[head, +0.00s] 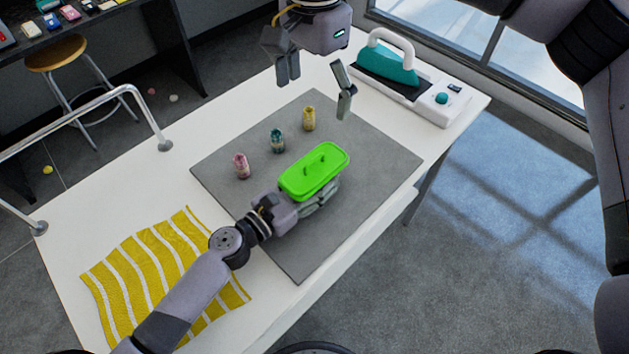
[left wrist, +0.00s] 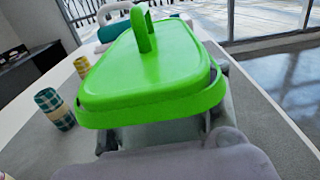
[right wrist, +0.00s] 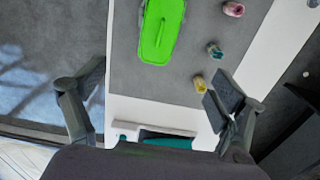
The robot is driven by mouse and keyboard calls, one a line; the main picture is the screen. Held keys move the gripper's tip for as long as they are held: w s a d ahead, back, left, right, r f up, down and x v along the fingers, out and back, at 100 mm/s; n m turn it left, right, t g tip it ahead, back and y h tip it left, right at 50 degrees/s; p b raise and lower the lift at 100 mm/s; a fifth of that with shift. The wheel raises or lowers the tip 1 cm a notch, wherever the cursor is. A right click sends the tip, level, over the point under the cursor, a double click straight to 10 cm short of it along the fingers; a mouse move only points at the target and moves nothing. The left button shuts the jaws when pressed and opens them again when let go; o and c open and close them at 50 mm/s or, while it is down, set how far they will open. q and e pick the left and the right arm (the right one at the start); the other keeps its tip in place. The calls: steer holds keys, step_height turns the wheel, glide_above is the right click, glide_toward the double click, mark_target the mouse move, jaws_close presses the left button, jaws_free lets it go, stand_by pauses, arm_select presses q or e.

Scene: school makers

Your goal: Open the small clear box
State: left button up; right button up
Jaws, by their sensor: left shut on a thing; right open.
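The small box has a bright green lid (head: 313,172) with a raised handle; it sits on the grey mat (head: 222,167). The lid fills much of the left wrist view (left wrist: 155,75) and also shows in the right wrist view (right wrist: 160,30). The lid appears seated on the box; the clear body below is mostly hidden. My left gripper (head: 312,202) is shut on the box, around its body under the lid. My right gripper (head: 318,90) is open and empty, above the far part of the mat; its spread fingers show in the right wrist view (right wrist: 155,95).
Pink (head: 241,165), teal (head: 277,140) and yellow (head: 308,118) patterned small jars stand left of and behind the box. A teal-and-white press machine (head: 387,66) stands at the back right. A yellow striped cloth (head: 130,268) lies front left. The mat's right part is clear.

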arm_select(q)
steer(key=shift+c, duration=1)
arm_select(e)
glide_toward(320, 154)
step_height(320, 154, down, 11)
steer(key=shift+r, duration=0.2)
steer(key=c, duration=1.4)
steer(key=shift+c, duration=0.2)
steer(key=shift+r, duration=0.3)
steer(key=shift+r, duration=0.9)
